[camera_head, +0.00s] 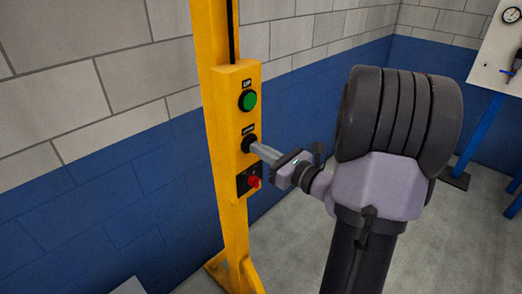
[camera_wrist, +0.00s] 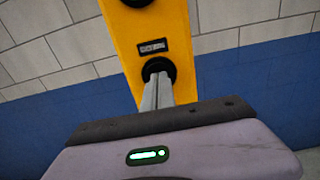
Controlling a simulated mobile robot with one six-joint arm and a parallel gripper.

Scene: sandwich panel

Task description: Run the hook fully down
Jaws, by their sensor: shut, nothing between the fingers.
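A yellow control box (camera_head: 231,83) on a yellow post carries a green button (camera_head: 248,101) marked with a small label at the top. Below it is a black button (camera_head: 247,142) under its own label, and a red knob (camera_head: 254,181) sits lowest. My gripper (camera_head: 254,147) is shut and empty, its fingertips at the black button. In the wrist view the shut fingers (camera_wrist: 157,84) reach the black button (camera_wrist: 157,66), covering its lower middle. I cannot tell how far it is pressed. The hook is not in view.
The yellow post (camera_head: 234,235) stands by a grey and blue block wall (camera_head: 110,160). A white panel with a gauge (camera_head: 500,50) stands on blue legs at the right. Grey floor is free between them.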

